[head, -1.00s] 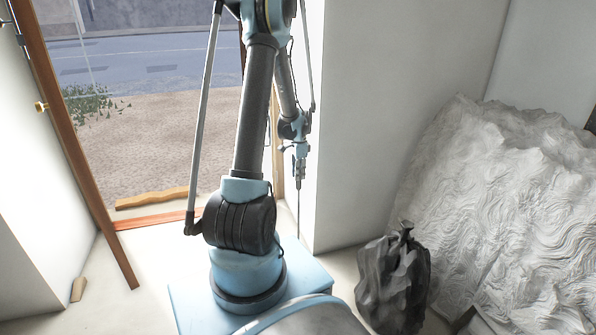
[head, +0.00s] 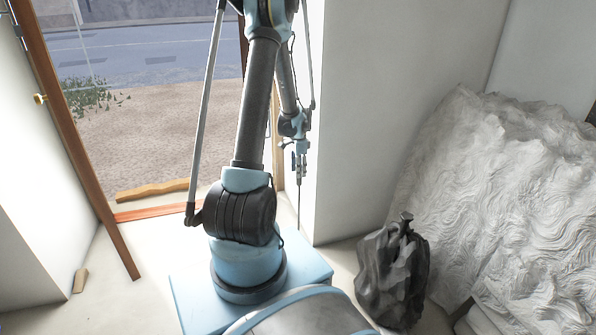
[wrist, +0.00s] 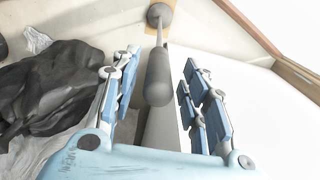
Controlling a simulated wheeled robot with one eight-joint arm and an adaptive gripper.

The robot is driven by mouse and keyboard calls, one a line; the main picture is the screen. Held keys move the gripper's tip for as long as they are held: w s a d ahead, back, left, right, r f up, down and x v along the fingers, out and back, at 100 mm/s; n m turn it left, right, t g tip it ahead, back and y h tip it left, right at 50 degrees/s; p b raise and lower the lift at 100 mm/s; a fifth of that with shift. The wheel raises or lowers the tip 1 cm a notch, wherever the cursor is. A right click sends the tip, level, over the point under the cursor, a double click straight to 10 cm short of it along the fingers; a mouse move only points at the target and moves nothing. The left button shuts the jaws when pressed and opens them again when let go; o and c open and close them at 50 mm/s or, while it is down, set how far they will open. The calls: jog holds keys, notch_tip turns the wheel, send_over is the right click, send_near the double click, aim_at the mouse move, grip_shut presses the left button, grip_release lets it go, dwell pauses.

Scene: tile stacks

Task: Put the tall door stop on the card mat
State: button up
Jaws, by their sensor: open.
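The tall door stop, a grey post with a thicker rounded top (wrist: 157,77) and a round foot (wrist: 160,14), stands between my fingers in the wrist view. Its thin dark rod (head: 299,205) shows below my gripper (head: 299,168) in the head view. My gripper (wrist: 162,75) is open, with one blue finger on each side of the thick top and a visible gap on both sides. A tan patch (wrist: 151,28), which looks like the card mat, shows at the foot. The foot appears to be on it, though the contact is too small to be sure.
A black bag (head: 393,275) stands on the floor to the right, before a large crumpled white mass (head: 500,190). A white wall corner (head: 318,215) is close beside my gripper. An open doorway with a wooden frame (head: 75,150) is at the left.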

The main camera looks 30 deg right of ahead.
jog(key=shift+r, duration=0.1)
notch_tip(320, 180, up, 12)
jog(key=shift+f, duration=0.1)
jog(key=s+a+r+n, duration=0.2)
jog(key=a+r+n, duration=0.15)
jog(key=a, duration=0.45)
jog(key=s+a+r+n+t, duration=0.1)
jog(key=s+a+r+n, duration=0.2)
jog(key=a, duration=0.6)
jog(key=s+a+r+n, duration=0.1)
jog(key=a+r+n, duration=0.25)
jog(key=a, duration=0.45)
jog(key=s+a+f+n, duration=0.2)
jog(key=s+a+n, duration=0.3)
jog(key=s+a, duration=0.3)
jog(key=s+a+f+n+t, duration=0.1)
jog(key=s+a+f+n, duration=0.2)
jog(key=s+a+n, duration=0.2)
jog(key=s+a, duration=0.2)
jog(key=s, duration=0.2)
jog(key=shift+s+a+f+n, duration=0.15)
jog(key=shift+s+a+n, duration=0.05)
jog(key=shift+a+n, duration=0.2)
jog(key=shift+c, duration=0.5)
